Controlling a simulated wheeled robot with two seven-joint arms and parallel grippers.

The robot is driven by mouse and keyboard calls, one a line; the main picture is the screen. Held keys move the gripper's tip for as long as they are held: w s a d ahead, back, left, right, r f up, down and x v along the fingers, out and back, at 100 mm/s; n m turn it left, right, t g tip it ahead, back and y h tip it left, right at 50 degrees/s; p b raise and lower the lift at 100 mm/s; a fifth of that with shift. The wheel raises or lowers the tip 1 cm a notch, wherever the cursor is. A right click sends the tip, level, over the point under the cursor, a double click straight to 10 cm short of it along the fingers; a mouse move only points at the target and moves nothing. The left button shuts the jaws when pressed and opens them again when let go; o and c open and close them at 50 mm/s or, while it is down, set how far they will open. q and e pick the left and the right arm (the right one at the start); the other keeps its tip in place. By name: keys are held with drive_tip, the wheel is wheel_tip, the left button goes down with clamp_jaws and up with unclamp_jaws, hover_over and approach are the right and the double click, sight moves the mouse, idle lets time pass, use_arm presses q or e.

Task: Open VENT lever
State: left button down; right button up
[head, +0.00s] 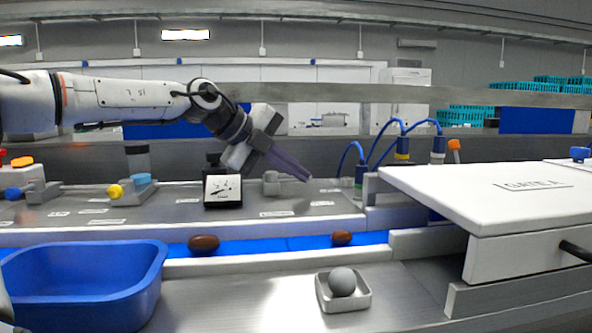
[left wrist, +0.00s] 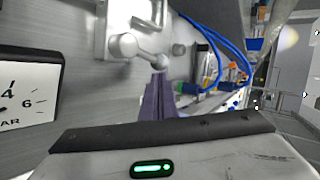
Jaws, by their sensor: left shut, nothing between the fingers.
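My left gripper (head: 308,180) reaches in from the left over the grey metal panel, its fingers closed together and empty. In the left wrist view, the gripper's fingertips (left wrist: 160,76) are close to the grey lever (left wrist: 150,54) on a pale block. I cannot tell whether they touch it. In the head view the grey lever and its block (head: 271,184) are just left of the fingertips. Its label is too small to read, so I cannot confirm that it is the VENT lever. My right gripper is in neither view.
A dial gauge (head: 222,189) stands left of the lever; blue hoses (head: 368,150) rise to its right. Two dates lie on the blue belt (head: 300,243). A white lidded box (head: 480,186) fills the right.

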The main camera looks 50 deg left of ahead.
use_arm(q)
drive_tip(key=shift+w+a, duration=0.2)
drive_tip(key=shift+w, duration=0.2)
idle(0.5)
drive_tip(key=s+d+r, duration=0.4)
drive_tip(key=d+r, duration=0.2)
drive_tip(key=shift+s+d+p, duration=0.2)
drive_tip(key=shift+d+p, duration=0.2)
drive_tip(key=shift+p, duration=0.05)
